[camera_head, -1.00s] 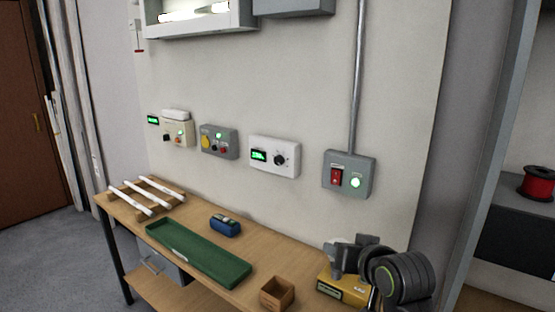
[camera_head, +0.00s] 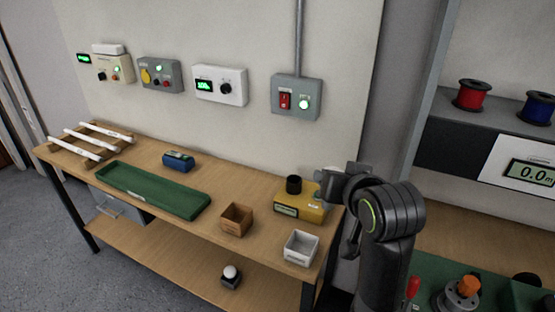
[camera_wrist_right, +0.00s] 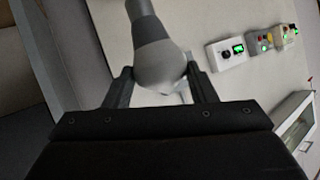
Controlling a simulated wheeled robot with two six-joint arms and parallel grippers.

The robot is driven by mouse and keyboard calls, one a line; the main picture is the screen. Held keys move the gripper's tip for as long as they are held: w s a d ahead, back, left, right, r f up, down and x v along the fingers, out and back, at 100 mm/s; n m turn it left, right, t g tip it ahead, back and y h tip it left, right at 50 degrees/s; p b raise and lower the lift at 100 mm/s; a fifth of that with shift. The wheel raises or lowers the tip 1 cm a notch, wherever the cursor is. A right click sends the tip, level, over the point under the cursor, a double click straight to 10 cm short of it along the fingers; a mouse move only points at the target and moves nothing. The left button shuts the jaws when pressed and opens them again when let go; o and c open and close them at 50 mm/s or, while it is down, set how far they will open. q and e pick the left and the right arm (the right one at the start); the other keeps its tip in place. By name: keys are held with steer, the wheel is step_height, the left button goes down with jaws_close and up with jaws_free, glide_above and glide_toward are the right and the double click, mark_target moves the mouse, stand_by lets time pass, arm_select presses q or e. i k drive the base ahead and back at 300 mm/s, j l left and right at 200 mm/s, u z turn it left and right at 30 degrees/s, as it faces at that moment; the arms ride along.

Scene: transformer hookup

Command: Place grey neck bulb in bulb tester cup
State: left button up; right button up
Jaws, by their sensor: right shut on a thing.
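The bulb tester is a yellow box (camera_head: 287,210) with a small display at the right end of the bench in the head view. Its black cup (camera_head: 293,184) stands on top and looks empty from this side, though its inside is hidden. My right gripper (camera_head: 331,186) is just right of the cup, above the box's right end. In the wrist view my right gripper (camera_wrist_right: 160,80) is shut on the grey neck bulb (camera_wrist_right: 160,62), with a finger on either side of its wide part; the grey neck points away toward the top. My left gripper is not in view.
A brown box (camera_head: 236,219) and a white box (camera_head: 301,248) stand in front of the tester. A green tray (camera_head: 152,190) and a blue device (camera_head: 178,161) lie further left. A white ball on a dark base (camera_head: 231,275) sits below the bench top.

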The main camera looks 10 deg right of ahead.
mark_target(294, 189)
steer(key=i+j+z, duration=0.15)
steer(key=z, duration=0.3)
steer(key=i+j+z, duration=0.15)
steer(key=z, duration=0.3)
steer(key=i+j, duration=0.15)
steer(key=j, duration=0.2)
steer(key=i+j+z, duration=0.15)
steer(key=j, duration=0.25)
steer(key=i+j, duration=0.15)
steer(key=j, duration=0.2)
steer(key=i+j+z, duration=0.15)
steer(key=j, duration=0.6)
steer(key=i+z, duration=0.05)
